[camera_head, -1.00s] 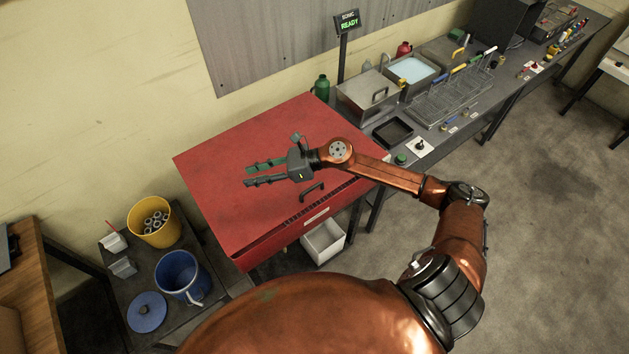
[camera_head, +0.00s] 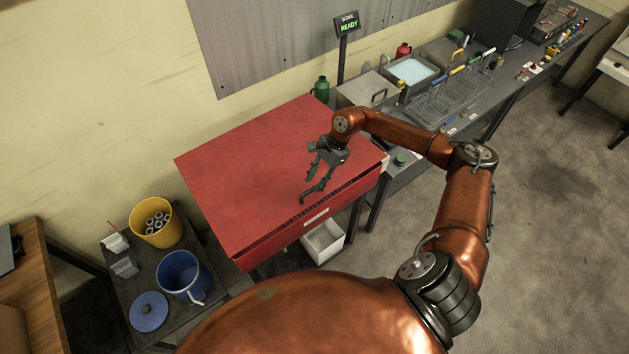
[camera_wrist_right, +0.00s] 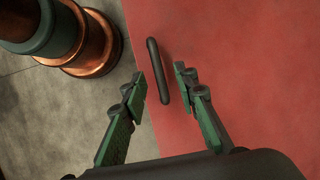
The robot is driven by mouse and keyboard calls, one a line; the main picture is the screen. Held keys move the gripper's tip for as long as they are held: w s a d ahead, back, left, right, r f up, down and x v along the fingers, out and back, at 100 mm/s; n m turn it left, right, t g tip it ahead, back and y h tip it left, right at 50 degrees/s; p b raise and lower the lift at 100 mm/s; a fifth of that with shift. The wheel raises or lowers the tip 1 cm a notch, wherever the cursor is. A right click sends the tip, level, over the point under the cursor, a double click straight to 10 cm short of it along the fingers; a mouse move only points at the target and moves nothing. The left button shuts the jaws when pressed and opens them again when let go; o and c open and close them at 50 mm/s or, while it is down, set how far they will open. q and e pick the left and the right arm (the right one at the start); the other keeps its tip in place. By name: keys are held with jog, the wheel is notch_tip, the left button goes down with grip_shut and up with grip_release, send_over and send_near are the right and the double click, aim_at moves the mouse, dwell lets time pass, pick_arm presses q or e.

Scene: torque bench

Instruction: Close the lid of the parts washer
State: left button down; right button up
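The parts washer is a red cabinet with a broad red lid (camera_head: 250,150), which also fills the right of the right wrist view (camera_wrist_right: 250,70). The lid lies down, nearly flat; a dark line runs along its front edge, and I cannot tell if it is fully shut. A black bar handle (camera_wrist_right: 158,70) sits near the lid's front edge. My right gripper (camera_head: 308,187) is over the handle, pointing down at the lid. In the right wrist view its open fingers (camera_wrist_right: 160,78) stand either side of the handle, apart from it. My left gripper is not in view.
A grey bench with a metal box (camera_head: 358,90), a water basin (camera_head: 411,70) and a wire rack (camera_head: 450,98) stands at the right. A yellow bucket (camera_head: 142,212) and a blue bucket (camera_head: 178,285) are at the left. A white bin (camera_head: 322,242) is under the washer.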

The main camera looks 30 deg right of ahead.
jog(key=shift+a+f, duration=0.25)
jog(key=shift+f, duration=0.35)
grip_shut()
dwell(0.5)
grip_release()
jog(key=v, duration=1.2)
